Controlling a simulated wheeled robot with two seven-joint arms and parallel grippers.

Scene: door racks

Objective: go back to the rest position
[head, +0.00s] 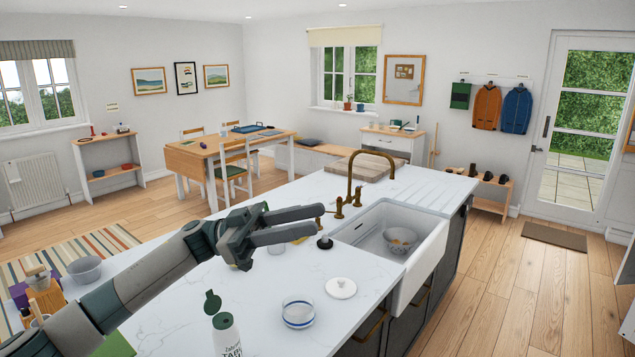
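My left arm comes in from the lower left, over the white island worktop (190,318). My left gripper (319,220) is in the middle of the head view, pointing right. Its two dark fingers are apart, and I see nothing held between them. The gripper appears in front of the brass tap (351,180) and to the left of the white sink (427,245); its height above the worktop is hard to tell. My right gripper is not in view.
A bowl (400,240) sits in the sink. A grey bowl (85,270) is at left. Wooden floor (565,290) is open at right.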

